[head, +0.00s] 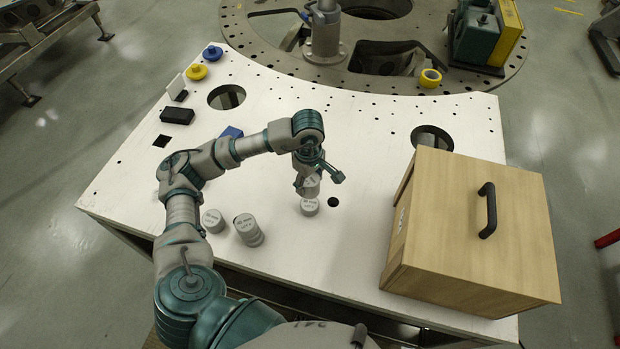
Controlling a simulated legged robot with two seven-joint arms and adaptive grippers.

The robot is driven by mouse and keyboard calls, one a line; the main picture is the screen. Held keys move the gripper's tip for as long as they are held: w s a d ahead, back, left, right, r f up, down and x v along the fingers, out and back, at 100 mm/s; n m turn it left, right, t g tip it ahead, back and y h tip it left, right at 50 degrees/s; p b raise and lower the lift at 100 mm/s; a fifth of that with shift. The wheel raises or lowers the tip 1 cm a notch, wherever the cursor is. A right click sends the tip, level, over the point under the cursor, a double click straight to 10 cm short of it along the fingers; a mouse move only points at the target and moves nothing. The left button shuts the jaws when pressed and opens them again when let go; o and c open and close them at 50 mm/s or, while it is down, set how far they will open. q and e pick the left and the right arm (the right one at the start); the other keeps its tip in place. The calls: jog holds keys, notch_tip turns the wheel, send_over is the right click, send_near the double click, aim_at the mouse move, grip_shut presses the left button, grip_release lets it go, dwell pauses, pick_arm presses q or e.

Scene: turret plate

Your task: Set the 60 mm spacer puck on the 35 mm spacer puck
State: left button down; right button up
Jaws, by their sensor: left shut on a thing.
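My left gripper (313,180) is shut on a grey cylindrical puck (311,188), apparently the 60 mm spacer puck, near the middle of the white table. The held puck is right above a shorter grey puck (309,208), apparently the 35 mm spacer puck, which stands on the table. I cannot tell whether the two touch, and their labels are too small to read. Another grey puck (213,221) and a taller grey cylinder or stack (249,230) stand to the left. My right gripper is not in view.
A wooden box (470,230) with a black handle stands on the right of the white table (350,125). A dark block (177,115), a blue block (231,132) and yellow and blue knobs lie at the left. Round holes open in the table. The turret ring lies behind.

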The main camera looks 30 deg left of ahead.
pick_arm(q)
jog(key=shift+a+f, duration=0.1)
jog(key=shift+f, duration=0.45)
jog(key=shift+d+f+b, duration=0.2)
jog(key=shift+f+b, duration=0.8)
jog(key=shift+f, duration=0.5)
jog(key=shift+a+f+b, duration=0.1)
jog(key=shift+f+b, duration=0.75)
jog(key=shift+f, duration=0.1)
jog(key=shift+f+b, duration=0.35)
jog(key=shift+c, duration=1)
grip_release()
